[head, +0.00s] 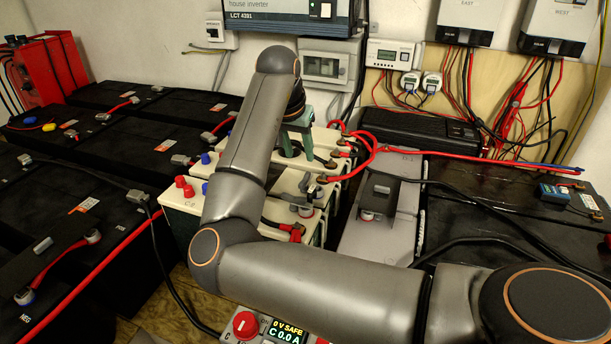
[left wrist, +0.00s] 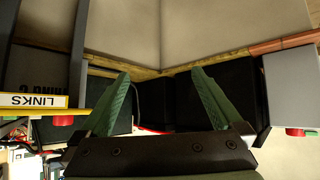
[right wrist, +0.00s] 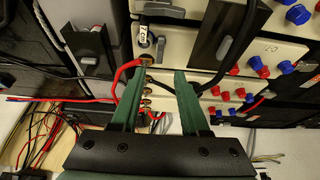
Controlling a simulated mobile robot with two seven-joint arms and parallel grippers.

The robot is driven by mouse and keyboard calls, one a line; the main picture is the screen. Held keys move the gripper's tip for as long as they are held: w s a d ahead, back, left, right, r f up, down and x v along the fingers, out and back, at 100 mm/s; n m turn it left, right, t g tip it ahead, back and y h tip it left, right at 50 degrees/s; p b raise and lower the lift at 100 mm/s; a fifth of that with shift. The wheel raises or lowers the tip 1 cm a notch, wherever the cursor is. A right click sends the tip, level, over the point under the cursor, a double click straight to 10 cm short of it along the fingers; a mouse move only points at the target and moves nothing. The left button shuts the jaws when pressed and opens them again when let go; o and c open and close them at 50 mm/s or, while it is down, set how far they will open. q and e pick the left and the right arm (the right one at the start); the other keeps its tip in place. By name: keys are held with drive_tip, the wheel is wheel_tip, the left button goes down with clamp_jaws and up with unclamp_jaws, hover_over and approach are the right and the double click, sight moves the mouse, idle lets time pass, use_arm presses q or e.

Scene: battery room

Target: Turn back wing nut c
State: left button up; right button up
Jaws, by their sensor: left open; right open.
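Brass-coloured terminal fittings with red cable lugs (head: 340,153) run along the right side of the cream batteries (head: 340,137) in the head view. In the right wrist view several small brass fittings (right wrist: 148,90) stand in a row between the fingers. I cannot read which is wing nut c. My right gripper (head: 297,155) is open and empty over the cream batteries, pointing down; its two green fingers also show in the right wrist view (right wrist: 159,72). My left gripper (left wrist: 161,75) is open and empty, seen only in the left wrist view, facing dark boxes by a wall corner.
Red cables (head: 375,145) loop beside the terminals. A grey battery (head: 385,225) stands to the right, black batteries (head: 90,190) to the left. A yellow "LINKS" label (left wrist: 35,100) is near my left gripper.

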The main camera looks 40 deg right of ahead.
sight(306, 176)
drive_tip(key=b+x, duration=0.1)
drive_tip(key=x, duration=0.7)
drive_tip(key=shift+d+f+b, duration=0.1)
drive_tip(key=shift+f+b, duration=0.15)
drive_tip(key=shift+b, duration=0.15)
use_arm(q)
drive_tip(key=w+r+m+t+h, duration=0.1)
drive_tip(key=w+r+t, duration=0.4)
drive_tip(key=r, duration=0.6)
drive_tip(key=shift+w+a+r+t, duration=0.15)
drive_tip(key=shift+w+t, duration=0.25)
drive_tip(key=shift+w, duration=0.45)
use_arm(e)
drive_tip(key=shift+w+d+f, duration=0.1)
drive_tip(key=shift+d+f, duration=0.05)
drive_tip(key=shift+f, duration=0.2)
drive_tip(key=shift+c, duration=0.3)
clamp_jaws()
